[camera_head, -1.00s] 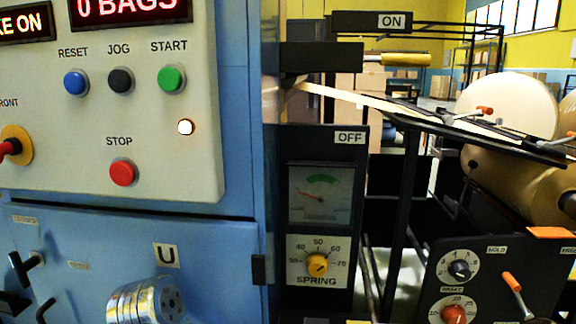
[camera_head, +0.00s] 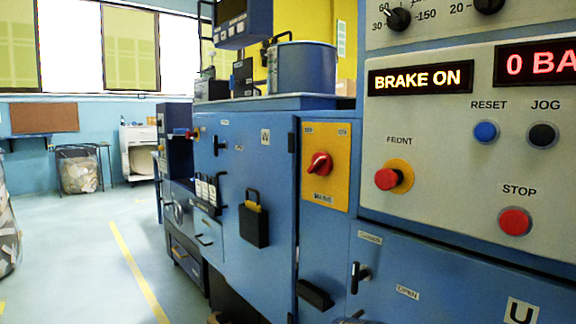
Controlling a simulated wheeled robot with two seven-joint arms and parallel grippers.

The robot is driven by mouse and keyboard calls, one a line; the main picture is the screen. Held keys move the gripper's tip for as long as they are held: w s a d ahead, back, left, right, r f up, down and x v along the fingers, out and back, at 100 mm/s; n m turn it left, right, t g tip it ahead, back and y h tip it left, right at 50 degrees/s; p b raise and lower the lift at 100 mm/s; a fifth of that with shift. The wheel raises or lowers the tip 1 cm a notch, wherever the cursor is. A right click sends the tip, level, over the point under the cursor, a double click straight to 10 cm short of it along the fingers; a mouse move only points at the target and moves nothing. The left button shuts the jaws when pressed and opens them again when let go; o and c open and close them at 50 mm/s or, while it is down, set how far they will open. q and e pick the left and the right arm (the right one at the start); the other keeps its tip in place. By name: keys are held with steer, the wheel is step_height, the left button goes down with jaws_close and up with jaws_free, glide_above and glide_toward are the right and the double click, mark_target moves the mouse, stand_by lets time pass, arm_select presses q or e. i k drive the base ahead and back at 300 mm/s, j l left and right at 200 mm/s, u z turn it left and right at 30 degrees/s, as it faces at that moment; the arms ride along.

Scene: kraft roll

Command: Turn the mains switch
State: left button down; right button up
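The mains switch is a red rotary knob (camera_head: 319,164) on a yellow plate (camera_head: 326,190) with a label reading MAINS below it. The plate is on the blue machine cabinet, right of the middle of the head view. The knob's handle looks tilted; the small labels at the plate's top are too small to read surely. Neither of my grippers shows in the head view.
A control panel (camera_head: 450,150) with a lit BRAKE ON display (camera_head: 420,78) and a red FRONT stop knob (camera_head: 388,179) is at the right. A black padlock-like box (camera_head: 254,226) hangs on the cabinet door. Open floor (camera_head: 90,270) lies at the left.

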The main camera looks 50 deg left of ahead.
mark_target(322, 164)
steer(key=u, duration=1.55)
steer(key=j, duration=0.1)
